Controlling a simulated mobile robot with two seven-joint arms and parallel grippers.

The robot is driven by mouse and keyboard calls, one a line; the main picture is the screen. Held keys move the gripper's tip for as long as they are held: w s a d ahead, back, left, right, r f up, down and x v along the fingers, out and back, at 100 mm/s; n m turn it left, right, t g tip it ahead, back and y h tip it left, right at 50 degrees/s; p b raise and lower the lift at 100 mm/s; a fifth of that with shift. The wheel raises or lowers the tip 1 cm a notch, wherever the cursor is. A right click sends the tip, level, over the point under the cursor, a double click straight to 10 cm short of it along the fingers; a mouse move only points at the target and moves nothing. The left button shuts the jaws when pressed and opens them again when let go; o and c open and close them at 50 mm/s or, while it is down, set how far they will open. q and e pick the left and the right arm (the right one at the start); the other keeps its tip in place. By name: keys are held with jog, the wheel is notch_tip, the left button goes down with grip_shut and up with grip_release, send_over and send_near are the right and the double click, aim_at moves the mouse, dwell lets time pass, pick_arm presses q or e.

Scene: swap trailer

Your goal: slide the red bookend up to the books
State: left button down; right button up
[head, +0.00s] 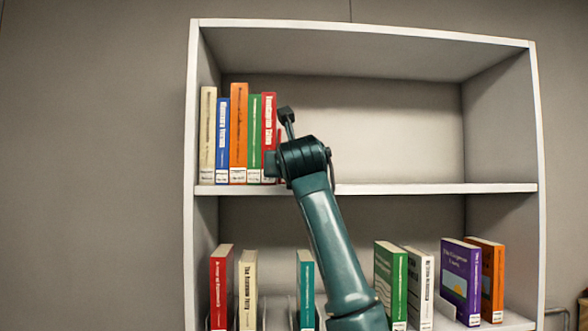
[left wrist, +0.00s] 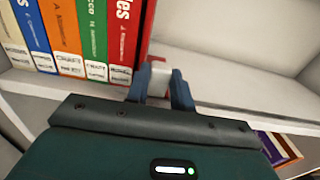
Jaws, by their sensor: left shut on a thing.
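A row of upright books stands at the left end of the upper shelf: cream (head: 208,135), blue (head: 222,140), orange (head: 238,130), green (head: 254,138) and red (head: 269,130). They also show in the left wrist view, with the red book (left wrist: 122,45) at the row's right end. My left gripper (left wrist: 159,88) is just right of the red book at the shelf's front edge, shut on the red bookend (left wrist: 157,60). Only a little of the bookend shows; my gripper and arm hide most of it in the head view. I cannot tell whether it touches the red book.
The upper shelf (head: 430,188) is clear to the right of my arm. The lower shelf holds several spaced books, including a teal one (head: 305,285) and a purple one (head: 458,280). The bookcase's left side wall (head: 191,120) stands close beside the cream book.

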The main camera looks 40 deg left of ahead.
pick_arm(q)
jog(key=c, duration=1.3)
grip_release()
jog(key=shift+o, duration=0.5)
